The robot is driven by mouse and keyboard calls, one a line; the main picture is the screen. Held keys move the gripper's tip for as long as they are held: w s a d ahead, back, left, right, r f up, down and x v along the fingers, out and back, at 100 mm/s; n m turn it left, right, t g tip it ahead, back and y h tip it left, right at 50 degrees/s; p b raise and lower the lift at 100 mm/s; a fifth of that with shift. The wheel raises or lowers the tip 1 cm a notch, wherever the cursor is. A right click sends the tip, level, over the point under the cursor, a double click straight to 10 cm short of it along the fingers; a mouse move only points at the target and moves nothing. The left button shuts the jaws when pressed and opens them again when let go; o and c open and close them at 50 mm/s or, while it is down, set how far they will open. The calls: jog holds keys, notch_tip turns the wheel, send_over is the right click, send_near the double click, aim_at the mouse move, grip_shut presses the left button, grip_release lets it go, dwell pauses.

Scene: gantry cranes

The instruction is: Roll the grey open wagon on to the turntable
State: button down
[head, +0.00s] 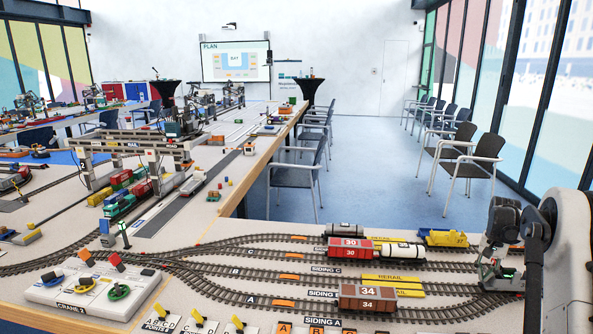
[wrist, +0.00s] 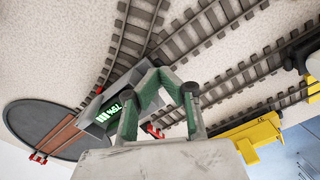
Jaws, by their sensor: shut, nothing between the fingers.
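The turntable (wrist: 45,125) is a dark grey disc with a brown-red track across it, at the left of the wrist view. My gripper (head: 497,284) is low over the right ends of the sidings in the head view. In the wrist view its green-sided fingers (wrist: 168,78) are shut and empty. A grey box-shaped body (wrist: 92,120) with a dark face and green marks shows beside them, partly hidden. I cannot tell whether it is the grey open wagon or part of my gripper. The turntable cannot be made out in the head view.
A brown wagon marked 34 (head: 367,298) and a red wagon marked 30 (head: 349,248) stand on the sidings. A white tank wagon (head: 400,250) and a dark wagon (head: 345,230) stand nearby. A yellow vehicle (head: 443,238) also shows in the wrist view (wrist: 250,135).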

aim_at(507, 274)
jog(key=shift+s+d, duration=0.2)
jog(key=shift+d, duration=1.3)
jog(key=shift+s+d, duration=0.2)
jog(key=shift+d, duration=1.3)
jog(key=shift+s+d, duration=0.2)
jog(key=shift+d, duration=1.3)
jog(key=shift+a+b, duration=0.2)
jog(key=shift+b, duration=0.15)
jog(key=shift+w+a, duration=0.1)
jog(key=shift+a, duration=0.35)
jog(key=shift+r, duration=0.1)
jog(key=shift+r+p, duration=1.15)
jog(key=shift+r, duration=2.3)
